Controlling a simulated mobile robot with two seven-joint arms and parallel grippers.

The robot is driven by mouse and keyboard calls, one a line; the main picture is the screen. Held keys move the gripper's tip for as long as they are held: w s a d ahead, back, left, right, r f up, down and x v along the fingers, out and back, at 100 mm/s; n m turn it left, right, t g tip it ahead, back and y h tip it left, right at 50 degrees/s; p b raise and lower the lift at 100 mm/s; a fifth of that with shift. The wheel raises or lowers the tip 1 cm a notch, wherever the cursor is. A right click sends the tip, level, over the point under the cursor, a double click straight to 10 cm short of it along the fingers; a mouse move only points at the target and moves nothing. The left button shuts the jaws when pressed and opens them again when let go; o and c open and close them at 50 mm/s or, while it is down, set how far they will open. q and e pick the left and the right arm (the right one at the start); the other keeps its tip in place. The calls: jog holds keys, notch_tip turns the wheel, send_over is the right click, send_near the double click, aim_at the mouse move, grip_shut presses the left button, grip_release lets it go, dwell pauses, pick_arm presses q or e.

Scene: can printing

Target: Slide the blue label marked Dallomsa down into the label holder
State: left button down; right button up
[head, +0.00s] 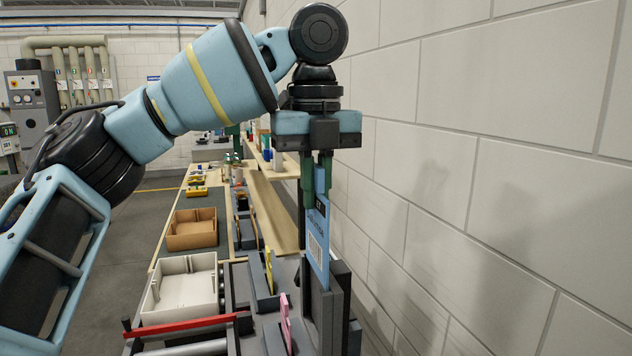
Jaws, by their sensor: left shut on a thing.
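The blue label (318,246) stands upright above the grey label holder (329,308). It bears a white barcode panel and small dark print, too small to read here. My left gripper (317,197) points straight down, and its green fingers are shut on the label's upper part. The label's lower end is at the holder's top. I cannot tell how far it is inside, since the holder hides the bottom edge. My right gripper is not in view.
A yellow label (268,270) and a pink label (285,318) stand in other holders to the left. A white bin (180,290), a brown box (192,229) and a red bar (185,326) lie farther left. A block wall (500,190) closes off the right side.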

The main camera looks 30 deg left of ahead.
aim_at(316, 272)
pick_arm(q)
jog(key=shift+f, duration=5)
jog(key=c, duration=1.5)
grip_release()
jog(key=shift+o, duration=0.2)
notch_tip(316, 272, up, 8)
jog(key=shift+s+f, duration=0.1)
jog(key=shift+s, duration=0.05)
